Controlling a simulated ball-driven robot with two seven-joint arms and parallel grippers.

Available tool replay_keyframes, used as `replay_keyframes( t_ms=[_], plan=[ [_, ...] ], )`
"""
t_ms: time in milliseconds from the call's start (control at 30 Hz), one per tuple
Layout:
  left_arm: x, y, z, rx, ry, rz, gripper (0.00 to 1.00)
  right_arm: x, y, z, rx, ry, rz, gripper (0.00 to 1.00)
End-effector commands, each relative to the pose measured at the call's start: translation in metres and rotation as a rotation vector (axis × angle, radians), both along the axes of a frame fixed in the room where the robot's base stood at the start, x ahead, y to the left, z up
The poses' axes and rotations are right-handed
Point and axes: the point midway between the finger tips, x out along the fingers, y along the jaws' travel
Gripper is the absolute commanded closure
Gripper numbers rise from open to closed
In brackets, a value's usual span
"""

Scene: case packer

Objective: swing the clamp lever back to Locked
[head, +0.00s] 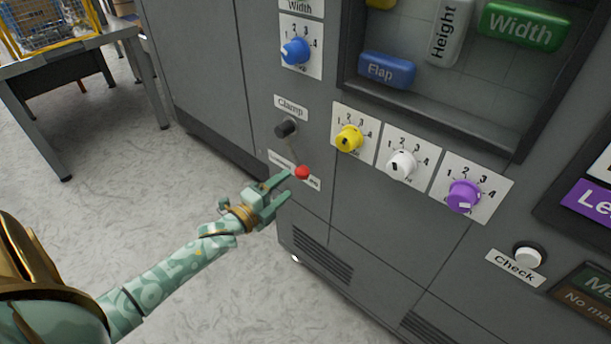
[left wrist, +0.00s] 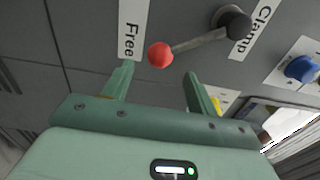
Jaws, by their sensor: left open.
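The clamp lever has a dark pivot (head: 286,128) under the Clamp label (head: 291,107) and a red ball knob (head: 302,172). It points down and slightly right in the head view. In the left wrist view the red knob (left wrist: 160,55) is close to the Free label (left wrist: 132,28). The label left of the lever in the head view is too small to read surely. My left gripper (head: 286,185) is open and empty. Its fingertips (left wrist: 159,71) are just short of the knob, which lines up with the gap between them; I see no contact. My right gripper is out of view.
A yellow dial (head: 348,138), a white dial (head: 400,163) and a purple dial (head: 464,195) sit right of the lever, and a blue dial (head: 296,50) above it. A white Check button (head: 528,256) is lower right. Open floor (head: 120,180) lies left of the cabinet.

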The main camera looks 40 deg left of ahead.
Motion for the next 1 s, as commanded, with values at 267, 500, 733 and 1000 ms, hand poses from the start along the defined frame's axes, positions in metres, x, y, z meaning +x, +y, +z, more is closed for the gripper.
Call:
replay_keyframes(
  t_ms=[267, 500, 733, 1000],
  plan=[
    [0.059, -0.004, -0.005, 0.000, 0.003, 0.000, 0.42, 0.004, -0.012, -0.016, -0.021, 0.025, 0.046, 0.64],
    [0.077, -0.006, -0.002, -0.001, 0.002, 0.001, 0.42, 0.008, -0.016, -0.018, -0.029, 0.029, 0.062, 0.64],
    [0.078, -0.006, 0.000, -0.001, 0.001, 0.001, 0.42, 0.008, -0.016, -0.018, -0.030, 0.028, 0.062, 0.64],
    [0.078, -0.006, -0.001, -0.003, 0.002, 0.001, 1.00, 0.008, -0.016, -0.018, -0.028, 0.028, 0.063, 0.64]
  ],
)
